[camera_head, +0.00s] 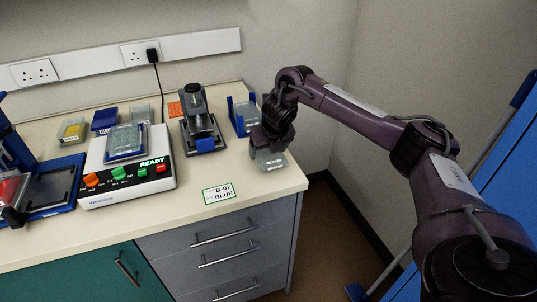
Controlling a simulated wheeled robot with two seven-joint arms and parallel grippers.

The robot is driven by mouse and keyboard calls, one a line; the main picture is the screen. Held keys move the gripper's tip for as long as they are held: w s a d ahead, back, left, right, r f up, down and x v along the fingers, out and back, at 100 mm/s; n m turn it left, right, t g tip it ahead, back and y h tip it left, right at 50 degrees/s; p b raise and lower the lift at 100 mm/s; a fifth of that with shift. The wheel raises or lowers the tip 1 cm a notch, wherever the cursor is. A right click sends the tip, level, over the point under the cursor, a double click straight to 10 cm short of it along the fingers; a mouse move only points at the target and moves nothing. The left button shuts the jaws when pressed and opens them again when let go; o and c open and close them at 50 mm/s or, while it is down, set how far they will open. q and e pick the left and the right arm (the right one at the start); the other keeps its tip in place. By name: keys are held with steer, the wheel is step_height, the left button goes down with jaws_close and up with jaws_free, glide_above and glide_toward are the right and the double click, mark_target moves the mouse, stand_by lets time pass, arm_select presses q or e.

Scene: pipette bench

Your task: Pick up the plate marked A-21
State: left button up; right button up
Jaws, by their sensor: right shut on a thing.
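My right gripper (270,140) is at the right end of the bench, pointing down. It is shut on a grey plate (270,161) with a small label. The label is too small to read for certain. The gripper hides the plate's far part, and I cannot tell whether the plate touches the bench top. Other plates stand at the back left: one with a yellow top (72,129), a blue one (105,120) and a pale one (142,114). A clear plate with a blue base (125,141) sits on the white device. My left gripper is not in view.
A white device (150,185) with knobs and a READY sign stands mid-bench. A grey press-like device (200,130) and a blue holder (241,112) stand right of it. A card reading B-07 BLUE (219,194) lies near the front edge. Another blue-framed device (50,190) is at left.

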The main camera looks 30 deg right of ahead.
mark_target(268, 156)
step_height(268, 156, up, 4)
steer(key=shift+f, duration=0.1)
step_height(268, 156, up, 14)
steer(key=p, duration=0.7)
step_height(268, 156, up, 3)
steer(key=p, duration=0.3)
steer(key=shift+p, duration=0.4)
